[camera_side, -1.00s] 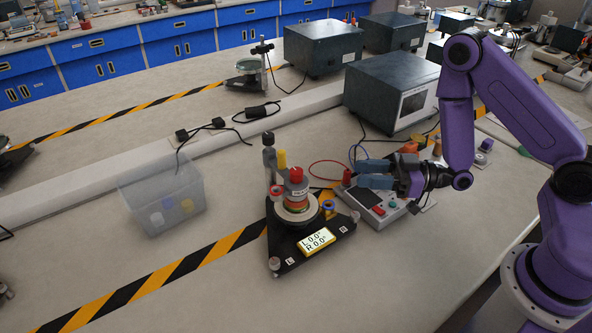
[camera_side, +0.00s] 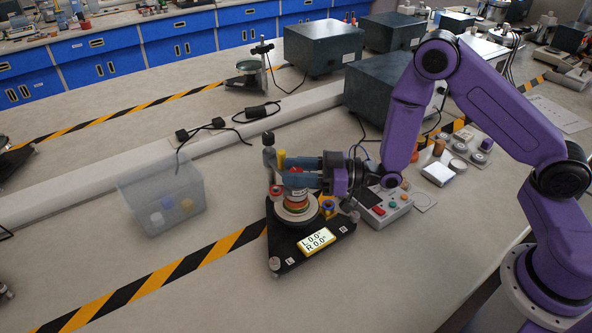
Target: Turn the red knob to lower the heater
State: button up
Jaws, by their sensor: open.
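The black triangular apparatus (camera_side: 290,246) stands on the bench with a lit display (camera_side: 317,239) reading L 0.0° and R 0.0°. On it is a round stack (camera_side: 297,202) of red, yellow and green bands. The red top piece of this stack is now hidden behind my fingers. A small red-rimmed knob (camera_side: 277,190) shows at the stack's left, and a blue and red one (camera_side: 327,205) at its right. My gripper (camera_side: 288,171) is open, its fingers pointing left at the top of the stack. I cannot tell whether they touch it.
A grey control box (camera_side: 384,208) with a red switch stands right of the apparatus, under my arm. A clear bin (camera_side: 163,200) with several small caps is at the left. A dark instrument box (camera_side: 378,88) is behind. The front left bench is free.

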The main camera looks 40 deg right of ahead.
jog(key=shift+w+a, duration=0.1)
jog(key=c, duration=0.7)
jog(key=shift+m+t+h, duration=0.3)
jog(key=shift+t, duration=0.1)
jog(key=m+t+h, duration=0.3)
jog(key=h, duration=0.1)
jog(key=shift+a+m+t+h, duration=0.1)
jog(key=shift+m+t+h, duration=0.2)
jog(key=shift+m+t, duration=0.1)
jog(key=m+t+h, duration=0.1)
jog(key=m+h, duration=0.1)
jog(key=h, duration=0.1)
jog(key=m+t+h, duration=0.1)
jog(key=m+h, duration=0.1)
jog(key=h, duration=0.1)
jog(key=shift+m+h, duration=0.4)
jog(key=m+h, duration=0.2)
jog(key=h, duration=0.2)
jog(key=m+h, duration=0.3)
jog(key=h, duration=0.1)
jog(key=shift+g, duration=0.3)
jog(key=shift+m+g+h, duration=0.8)
jog(key=shift+m+h, duration=0.2)
jog(key=shift+h, duration=0.45)
jog(key=shift+m+g+h, duration=0.8)
jog(key=shift+m+h, duration=0.2)
jog(key=shift+h, duration=0.45)
jog(key=shift+d, duration=0.2)
